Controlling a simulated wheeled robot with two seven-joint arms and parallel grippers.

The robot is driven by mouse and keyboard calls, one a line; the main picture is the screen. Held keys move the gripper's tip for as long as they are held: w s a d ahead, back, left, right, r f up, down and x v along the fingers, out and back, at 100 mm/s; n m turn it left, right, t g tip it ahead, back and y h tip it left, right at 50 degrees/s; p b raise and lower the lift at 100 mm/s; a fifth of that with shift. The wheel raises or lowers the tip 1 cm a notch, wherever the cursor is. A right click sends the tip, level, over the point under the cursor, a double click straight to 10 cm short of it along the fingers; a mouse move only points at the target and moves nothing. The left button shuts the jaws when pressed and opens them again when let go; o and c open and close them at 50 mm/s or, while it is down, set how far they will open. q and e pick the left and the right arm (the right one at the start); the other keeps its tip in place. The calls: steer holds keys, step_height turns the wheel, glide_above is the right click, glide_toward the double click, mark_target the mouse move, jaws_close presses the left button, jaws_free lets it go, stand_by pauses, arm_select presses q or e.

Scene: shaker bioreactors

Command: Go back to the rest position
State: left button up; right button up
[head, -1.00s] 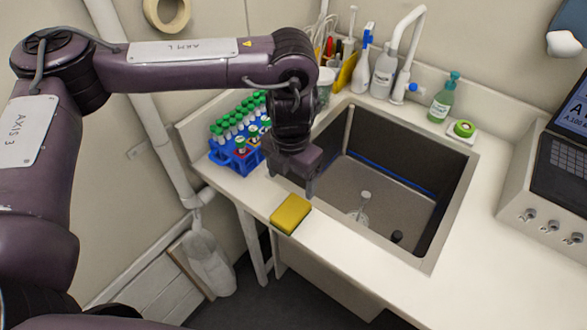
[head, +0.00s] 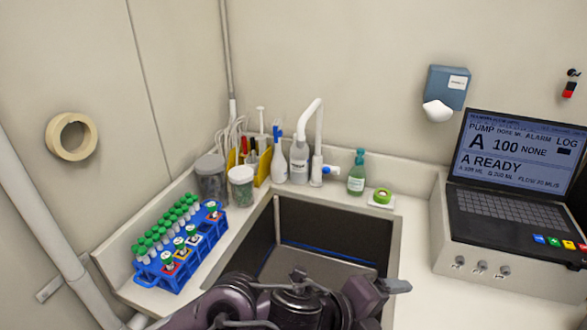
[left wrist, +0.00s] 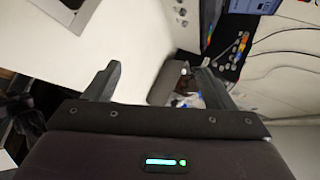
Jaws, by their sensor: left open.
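My left gripper (head: 388,287) is at the bottom of the head view, in front of the sink (head: 250,235) and over the counter's near part. My dark purple left arm folds in from the bottom edge and hides the sink's front. In the left wrist view the left gripper (left wrist: 158,84) has its two fingers wide apart with nothing held between them. White counter and dark equipment show beyond the fingers. My right gripper is in neither view.
A blue rack (head: 160,270) of green-capped tubes stands left of the sink. A faucet (head: 316,140), bottles and a soap dispenser (head: 357,172) line the back. A pump unit with a lit screen (head: 520,150) stands at the right. Free counter lies between sink and pump.

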arm_select(q)
steer(key=w+a+f+n+t+y, duration=0.2)
steer(key=a+n+y, duration=0.1)
steer(key=a+n, duration=0.55)
steer(key=w+a+f+n+t+y, duration=0.1)
steer(key=w+a+n+t+y, duration=0.15)
steer(key=a+n, duration=0.65)
steer(key=s+a+f+n+g+y, duration=0.3)
steer(key=s+a+f+n, duration=0.3)
steer(key=a, duration=0.2)
steer(key=s+a+f+n+g+y, duration=0.25)
steer(key=s+a+f+n, duration=0.3)
steer(key=a, duration=0.35)
step_height(320, 180, down, 29)
steer(key=s+g+b, duration=0.1)
steer(key=s+g, duration=0.1)
steer(key=s+a+f+g+b, duration=0.1)
steer(key=s+a+f, duration=0.2)
steer(key=s+f, duration=1.6)
steer(key=shift+s+f+m, duration=0.35)
steer(key=shift+f+m, duration=0.05)
steer(key=shift+f, duration=0.25)
